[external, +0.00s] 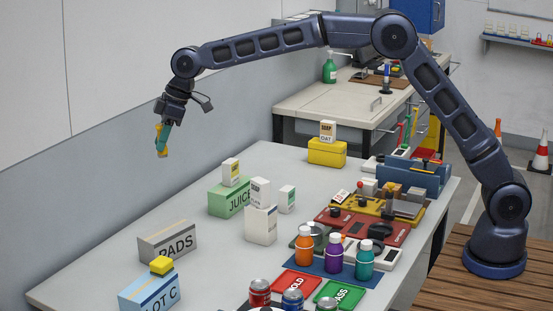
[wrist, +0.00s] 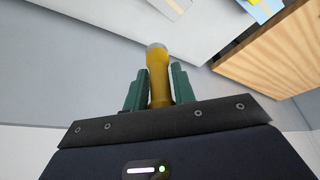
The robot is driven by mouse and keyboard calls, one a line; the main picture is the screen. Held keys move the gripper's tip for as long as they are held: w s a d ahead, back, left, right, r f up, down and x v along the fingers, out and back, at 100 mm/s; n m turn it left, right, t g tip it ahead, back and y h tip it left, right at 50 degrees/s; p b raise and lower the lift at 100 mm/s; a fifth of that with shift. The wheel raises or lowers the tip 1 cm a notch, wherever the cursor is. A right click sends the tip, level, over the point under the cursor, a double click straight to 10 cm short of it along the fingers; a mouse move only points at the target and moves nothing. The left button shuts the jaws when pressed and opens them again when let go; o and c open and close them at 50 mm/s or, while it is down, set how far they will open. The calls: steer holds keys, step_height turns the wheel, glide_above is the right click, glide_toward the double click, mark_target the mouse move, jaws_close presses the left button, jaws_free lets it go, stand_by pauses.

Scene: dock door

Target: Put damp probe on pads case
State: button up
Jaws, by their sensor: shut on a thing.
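The damp probe, a yellow rod with a grey tip, is in the wrist view (wrist: 157,75) between green fingers. My gripper (wrist: 157,92) is shut on it. In the external view my gripper (external: 162,138) is high above the far left of the table, with the yellow probe (external: 161,149) pointing down. The pads case (external: 168,243) is a grey box marked PADS with a tan stripe on top, standing on the table well below my gripper. Its top is bare. A grey box edge at the top of the wrist view (wrist: 172,5) appears to be this case.
Table (external: 110,262) left of the case is clear; a wall runs behind.

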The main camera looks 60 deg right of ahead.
steer(key=a, duration=0.2)
glide_above(158, 231)
steer(key=s+d, duration=0.1)
steer(key=d, duration=0.1)
steer(key=f, duration=2)
steer(key=shift+s+a, duration=0.1)
steer(key=shift+s, duration=0.1)
steer(key=o, duration=1)
steer(key=v, duration=1.2)
